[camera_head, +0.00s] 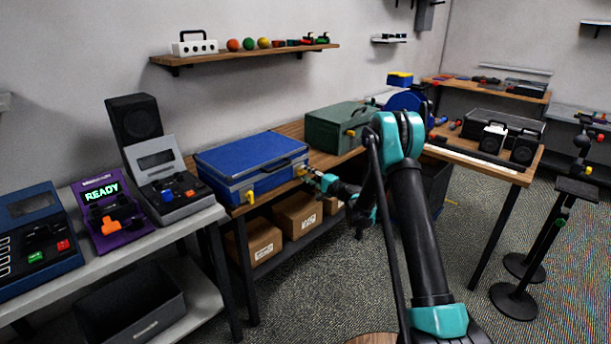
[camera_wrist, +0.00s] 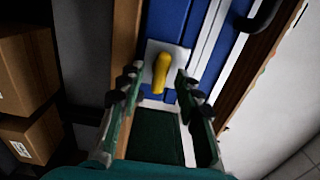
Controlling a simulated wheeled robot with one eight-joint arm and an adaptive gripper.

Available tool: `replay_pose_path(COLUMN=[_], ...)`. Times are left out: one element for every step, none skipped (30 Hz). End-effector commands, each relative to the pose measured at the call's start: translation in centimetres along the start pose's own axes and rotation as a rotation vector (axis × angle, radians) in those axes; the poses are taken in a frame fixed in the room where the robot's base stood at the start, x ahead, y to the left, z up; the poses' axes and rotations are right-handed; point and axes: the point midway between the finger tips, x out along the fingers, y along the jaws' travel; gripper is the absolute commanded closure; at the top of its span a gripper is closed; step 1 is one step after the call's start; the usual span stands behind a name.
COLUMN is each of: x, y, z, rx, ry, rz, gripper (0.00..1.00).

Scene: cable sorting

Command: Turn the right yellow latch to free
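A blue case (camera_head: 245,160) with a pale rim lies closed on the wooden table. Its left yellow latch (camera_head: 250,196) shows on the front face. The right yellow latch (camera_head: 302,171) is at the front right, partly hidden by my gripper (camera_head: 311,177). In the wrist view the yellow latch (camera_wrist: 162,71) stands on a white plate (camera_wrist: 180,56) on the blue case. My gripper (camera_wrist: 160,82) is open, with one finger on each side of the latch and a gap visible on both sides.
Cardboard boxes (camera_head: 257,240) stand on the shelf under the table and show in the wrist view (camera_wrist: 27,70). A green case (camera_head: 335,127) stands right of the blue one. A grey bench (camera_head: 150,245) with devices is at left. Carpet is open in front.

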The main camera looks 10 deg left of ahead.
Motion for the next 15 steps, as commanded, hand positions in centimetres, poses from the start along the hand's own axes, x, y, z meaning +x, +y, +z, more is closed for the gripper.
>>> replay_pose_path(x=[0.4,0.57,0.75,0.84,0.91,0.97,0.99,0.99,0.99,0.98,0.98,0.97,0.97,0.96,0.96], y=[0.0,0.0,0.0,-0.01,-0.01,-0.01,-0.01,-0.01,-0.01,-0.01,-0.01,-0.01,-0.01,-0.01,-0.01], z=[0.05,0.07,0.08,0.09,0.09,0.09,0.08,0.08,0.08,0.08,0.07,0.07,0.07,0.07,0.07], rx=[0.0,0.0,0.0,0.0,0.0,0.0,0.0,0.0,0.0,0.0,0.0,0.0,0.0,0.0,0.0], ry=[-0.001,-0.001,-0.001,-0.001,-0.001,-0.001,-0.001,-0.001,-0.001,-0.001,-0.001,-0.001,-0.001,-0.001,-0.001], rz=[0.0,0.0,0.0,0.0,0.0,0.0,0.0,0.0,0.0,0.0,0.0,0.0,0.0,0.0,0.0], gripper=[0.66,0.66,0.66,0.66,0.66,0.66,0.66,0.66,0.66,0.66,0.66,0.66,0.67,0.71,0.75])
